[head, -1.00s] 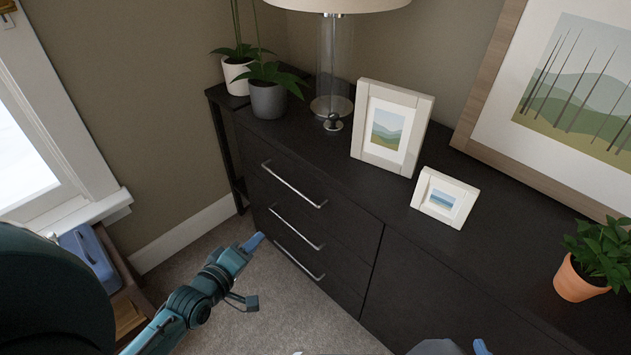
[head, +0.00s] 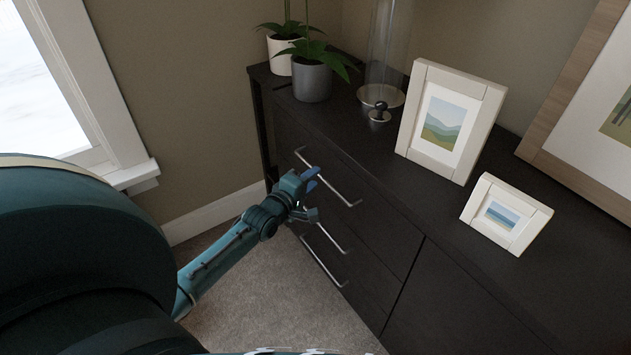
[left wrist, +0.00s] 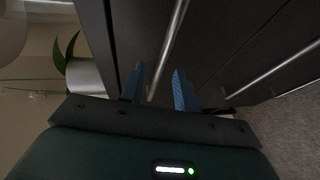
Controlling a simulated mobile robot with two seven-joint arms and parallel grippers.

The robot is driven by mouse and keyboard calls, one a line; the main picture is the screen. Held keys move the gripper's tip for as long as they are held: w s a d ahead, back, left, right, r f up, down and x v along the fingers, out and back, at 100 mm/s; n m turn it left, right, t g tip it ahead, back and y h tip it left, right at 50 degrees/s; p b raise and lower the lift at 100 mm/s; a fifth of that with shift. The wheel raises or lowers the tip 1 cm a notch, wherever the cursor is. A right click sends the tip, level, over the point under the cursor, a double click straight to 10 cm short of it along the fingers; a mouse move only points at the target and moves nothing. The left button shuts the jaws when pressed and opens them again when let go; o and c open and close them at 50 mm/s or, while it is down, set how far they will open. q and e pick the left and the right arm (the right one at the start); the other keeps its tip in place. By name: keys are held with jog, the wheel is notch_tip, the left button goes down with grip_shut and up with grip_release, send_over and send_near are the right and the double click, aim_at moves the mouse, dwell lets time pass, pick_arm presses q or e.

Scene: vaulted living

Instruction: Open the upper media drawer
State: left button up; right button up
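The upper media drawer (head: 380,216) is the top front of a dark wood cabinet and looks closed. Its long silver bar handle (head: 334,187) shows in the head view, with its middle partly behind my gripper. My left gripper (head: 311,181) is at this handle, its blue fingers pointing toward the drawer front. In the left wrist view the two blue fingers (left wrist: 158,90) are apart, and the upper handle (left wrist: 172,45) runs between them. I cannot tell whether either finger touches the bar. My right gripper is not in view.
Lower handles (head: 328,237) sit below my left gripper. The cabinet top bears a grey potted plant (head: 312,82), a glass lamp base (head: 385,50) and white picture frames (head: 452,122). Carpet (head: 275,300) in front of the drawers is clear. A window stands at left.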

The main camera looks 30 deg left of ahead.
pick_arm(q)
jog(key=shift+w+f, duration=0.25)
jog(key=shift+w, duration=0.9)
jog(key=shift+c, duration=0.5)
grip_shut()
